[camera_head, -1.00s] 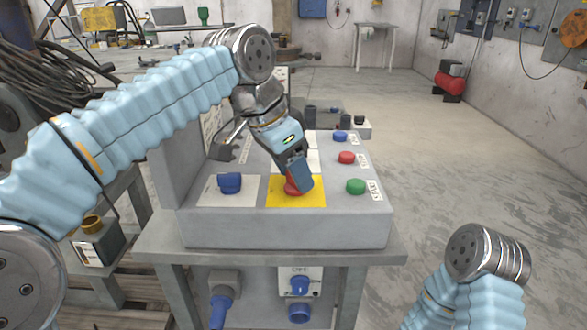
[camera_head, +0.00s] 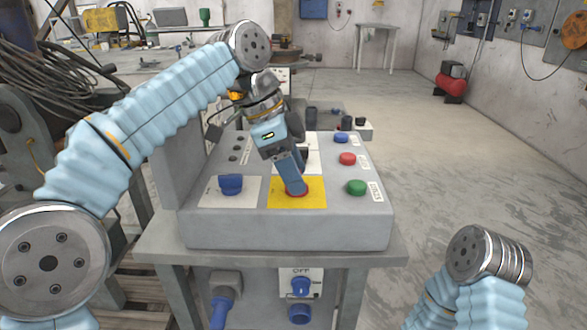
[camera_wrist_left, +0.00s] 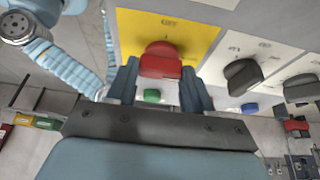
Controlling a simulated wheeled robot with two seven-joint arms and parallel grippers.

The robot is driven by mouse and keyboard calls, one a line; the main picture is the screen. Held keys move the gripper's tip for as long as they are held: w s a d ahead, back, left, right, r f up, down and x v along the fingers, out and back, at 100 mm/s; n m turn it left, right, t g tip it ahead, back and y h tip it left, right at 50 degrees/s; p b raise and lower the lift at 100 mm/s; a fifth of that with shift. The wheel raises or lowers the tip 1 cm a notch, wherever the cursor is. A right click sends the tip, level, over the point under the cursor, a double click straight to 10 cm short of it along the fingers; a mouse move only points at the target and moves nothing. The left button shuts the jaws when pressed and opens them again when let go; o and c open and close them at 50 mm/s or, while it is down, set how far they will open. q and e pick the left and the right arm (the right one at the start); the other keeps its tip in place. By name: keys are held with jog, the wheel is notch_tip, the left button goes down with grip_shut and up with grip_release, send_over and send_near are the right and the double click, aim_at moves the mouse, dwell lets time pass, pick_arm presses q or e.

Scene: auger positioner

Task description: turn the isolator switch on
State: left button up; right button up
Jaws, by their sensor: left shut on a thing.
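The isolator switch is a red knob (camera_head: 297,194) on a yellow plate (camera_head: 314,199) at the front of the grey console. My left gripper (camera_head: 295,184) reaches down onto it from above and hides most of it in the head view. In the left wrist view the red knob (camera_wrist_left: 160,60) sits between the two blue fingers, with the yellow plate (camera_wrist_left: 140,27) behind it. The left gripper is shut on the knob. A lower part of my right arm shows at the bottom right; its gripper is out of view.
The console (camera_head: 285,229) also carries a blue knob (camera_head: 231,184) on a white plate at left. Green (camera_head: 356,187), red (camera_head: 347,159) and blue (camera_head: 341,138) buttons line its right side. A box marked OFF (camera_head: 300,284) hangs below.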

dwell(0.3)
pick_arm(q)
jog(key=o, duration=1)
jog(key=shift+o, duration=0.2)
jog(key=v, duration=0.7)
jog(key=shift+r, duration=0.15)
jog(key=shift+s+a, duration=0.1)
jog(key=shift+a, duration=0.05)
